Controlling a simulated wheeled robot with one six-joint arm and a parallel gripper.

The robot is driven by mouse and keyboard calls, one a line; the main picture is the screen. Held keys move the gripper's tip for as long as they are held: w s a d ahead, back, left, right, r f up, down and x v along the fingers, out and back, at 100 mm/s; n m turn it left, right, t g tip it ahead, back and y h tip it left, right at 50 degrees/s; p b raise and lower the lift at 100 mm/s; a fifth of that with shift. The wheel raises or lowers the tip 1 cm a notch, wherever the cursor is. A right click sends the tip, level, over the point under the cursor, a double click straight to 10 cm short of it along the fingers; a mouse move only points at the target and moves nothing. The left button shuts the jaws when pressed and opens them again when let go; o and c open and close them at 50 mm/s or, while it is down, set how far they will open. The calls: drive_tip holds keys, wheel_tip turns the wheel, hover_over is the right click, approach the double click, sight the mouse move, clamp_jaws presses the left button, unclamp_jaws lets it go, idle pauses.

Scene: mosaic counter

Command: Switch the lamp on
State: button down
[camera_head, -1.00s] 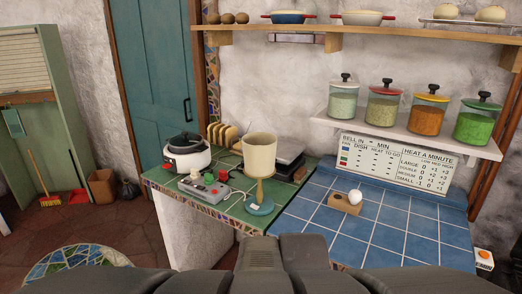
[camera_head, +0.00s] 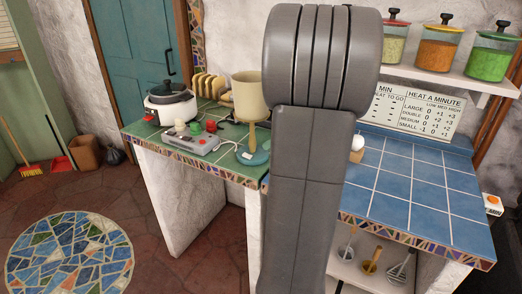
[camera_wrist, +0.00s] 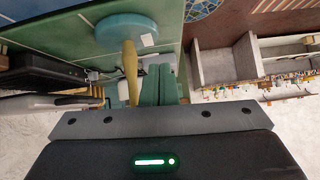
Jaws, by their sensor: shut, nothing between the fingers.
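The lamp (camera_head: 249,97) stands on the green-tiled counter, with a cream shade, a yellowish stem and a round teal base (camera_head: 250,155). My arm covers part of its right side in the head view. In the wrist view, the teal base (camera_wrist: 132,32) and the yellowish stem (camera_wrist: 130,62) show close ahead, with a small white rectangular patch (camera_wrist: 148,40) on the base. My gripper (camera_wrist: 158,72) shows there as green fingers, shut and empty, beside the stem and apart from the base. In the head view the gripper is hidden behind my arm. Whether the lamp is lit is unclear.
A grey box with red and green knobs (camera_head: 199,137) and a white cooker (camera_head: 170,107) stand left of the lamp. A toast rack (camera_head: 211,86) is behind. The blue-tiled counter (camera_head: 415,195) at right is largely clear; a white egg-like thing (camera_head: 357,143) sits there.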

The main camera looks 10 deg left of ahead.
sight(250, 156)
drive_tip(key=shift+w+r+n+y, duration=0.15)
drive_tip(key=shift+w+n, duration=0.1)
drive_tip(key=shift+w, duration=0.3)
drive_tip(key=shift+w+r+n+y, duration=0.15)
drive_tip(key=shift+w+n, duration=0.1)
drive_tip(key=shift+w, duration=0.3)
drive_tip(key=shift+f, duration=0.2)
drive_tip(key=x, duration=0.9)
drive_tip(key=shift+w+a+f+p, duration=0.2)
drive_tip(key=shift+a+p, duration=0.1)
drive_tip(key=shift+p, duration=0.1)
drive_tip(key=shift+f, duration=0.1)
